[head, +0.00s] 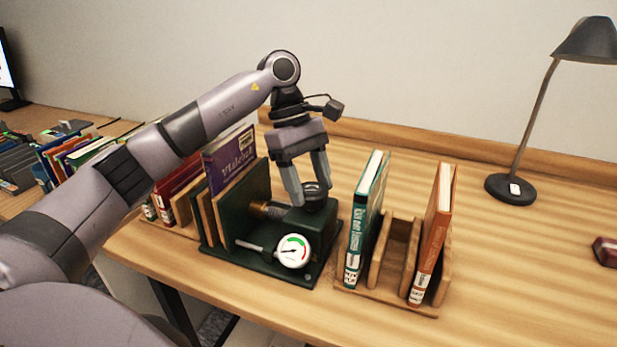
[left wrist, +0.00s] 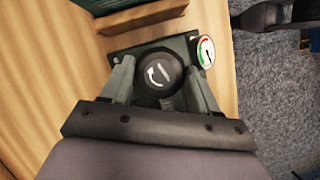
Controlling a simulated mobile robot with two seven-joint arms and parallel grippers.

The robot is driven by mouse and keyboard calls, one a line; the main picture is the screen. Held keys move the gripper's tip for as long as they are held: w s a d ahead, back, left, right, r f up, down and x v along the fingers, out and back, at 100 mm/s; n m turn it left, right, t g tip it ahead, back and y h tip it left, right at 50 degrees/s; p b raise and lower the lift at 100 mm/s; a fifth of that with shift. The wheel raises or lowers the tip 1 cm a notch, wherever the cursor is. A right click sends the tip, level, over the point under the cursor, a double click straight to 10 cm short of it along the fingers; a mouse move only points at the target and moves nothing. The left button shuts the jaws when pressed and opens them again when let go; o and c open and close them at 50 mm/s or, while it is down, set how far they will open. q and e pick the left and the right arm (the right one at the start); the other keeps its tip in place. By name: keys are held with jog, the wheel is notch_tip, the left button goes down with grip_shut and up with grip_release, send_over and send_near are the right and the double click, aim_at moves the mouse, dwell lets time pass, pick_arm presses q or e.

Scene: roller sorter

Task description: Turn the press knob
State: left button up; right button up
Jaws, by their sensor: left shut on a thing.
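The press is a dark green device (head: 265,262) on the wooden table, with a screw at its middle and a round white gauge (head: 293,250) at its front. The gauge also shows in the left wrist view (left wrist: 206,52). The black press knob (left wrist: 158,74) carries a white curved arrow and a line mark; in the head view it sits on top of the press block (head: 315,190). My left gripper (head: 307,200) points down from above, its two fingers on either side of the knob and shut on it. A purple book (head: 230,160) stands in the press. My right gripper is not in view.
A wooden rack (head: 393,255) right of the press holds a teal book (head: 367,220) and an orange book (head: 432,235). Red books (head: 178,190) stand to the left.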

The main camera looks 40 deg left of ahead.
pick_arm(q)
jog(key=m+g, duration=0.1)
jog(key=m, duration=0.2)
jog(key=m+y, duration=0.1)
jog(key=m, duration=0.1)
jog(key=shift+w+m+g, duration=0.2)
jog(key=shift+m+g, duration=0.2)
dwell(0.4)
jog(key=o, duration=1)
jog(key=shift+o, duration=0.2)
jog(key=shift+r+p, duration=0.1)
jog(key=shift+p, duration=0.2)
jog(key=p+v, duration=0.2)
jog(key=v, duration=0.5)
